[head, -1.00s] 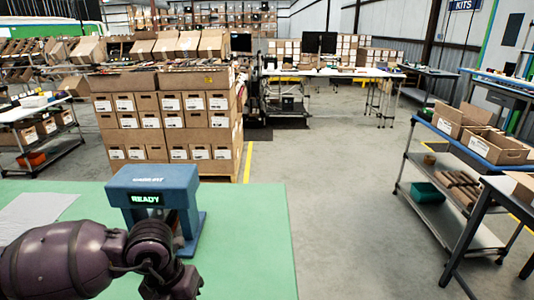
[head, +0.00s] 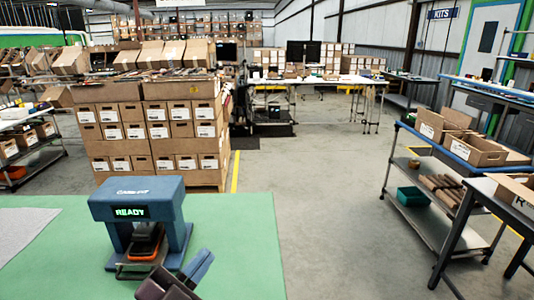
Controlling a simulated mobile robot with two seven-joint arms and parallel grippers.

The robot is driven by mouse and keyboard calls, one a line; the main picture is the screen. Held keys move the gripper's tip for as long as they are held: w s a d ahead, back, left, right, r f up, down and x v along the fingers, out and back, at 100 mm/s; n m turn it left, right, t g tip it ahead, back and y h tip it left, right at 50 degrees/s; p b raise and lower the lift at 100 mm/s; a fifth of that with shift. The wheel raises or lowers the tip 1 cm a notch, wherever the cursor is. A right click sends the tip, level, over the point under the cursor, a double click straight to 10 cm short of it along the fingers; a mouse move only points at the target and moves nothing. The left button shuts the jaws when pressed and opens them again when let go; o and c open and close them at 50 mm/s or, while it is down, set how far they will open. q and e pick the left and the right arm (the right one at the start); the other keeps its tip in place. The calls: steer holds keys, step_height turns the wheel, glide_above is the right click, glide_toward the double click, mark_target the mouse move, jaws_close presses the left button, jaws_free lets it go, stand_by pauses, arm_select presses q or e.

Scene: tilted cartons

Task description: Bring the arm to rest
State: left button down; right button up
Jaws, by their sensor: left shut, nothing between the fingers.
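My left gripper (head: 203,262) reaches in at the bottom edge of the head view, its blue-grey fingers together and empty. Most of my left arm is out of frame. The gripper is in front of a blue machine (head: 138,195) with a lit "READY" display, on a green table top (head: 235,235). A dark item with an orange edge (head: 143,252) sits in the machine's opening; I cannot tell what it is. My right gripper does not show.
A grey mat (head: 25,232) lies on the table's left. Behind the table stands a stack of cartons (head: 150,130). A cart (head: 430,215) with open boxes and a dark table (head: 505,200) stand at the right. The floor between (head: 310,210) is clear.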

arm_select(q)
steer(key=a+f+n+y, duration=0.7)
steer(key=a+n+y, duration=0.2)
steer(key=n+y, duration=0.15)
steer(key=s+a+f+n+g+y, duration=0.1)
steer(key=s+a+f+g, duration=0.1)
steer(key=s+f+g, duration=0.1)
steer(key=s+a+f+n+g+y, duration=0.2)
steer(key=s+a+f+g, duration=0.1)
steer(key=f, duration=0.2)
steer(key=s+a+f+n+g+y, duration=0.1)
steer(key=s+a+f+g+y, duration=0.1)
steer(key=s+f+g, duration=0.1)
steer(key=shift+s+a+f+n, duration=0.1)
steer(key=shift+a+f+n, duration=0.25)
steer(key=shift+f, duration=0.4)
steer(key=s+f+g+h, duration=0.2)
steer(key=s+f+g, duration=0.35)
steer(key=s, duration=0.55)
steer(key=w+f+t, duration=0.7)
steer(key=f, duration=0.3)
steer(key=shift+a+t, duration=0.2)
steer(key=shift+t, duration=0.15)
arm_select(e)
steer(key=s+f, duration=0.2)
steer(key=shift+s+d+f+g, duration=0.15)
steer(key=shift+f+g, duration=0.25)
arm_select(q)
steer(key=shift+w+f, duration=0.1)
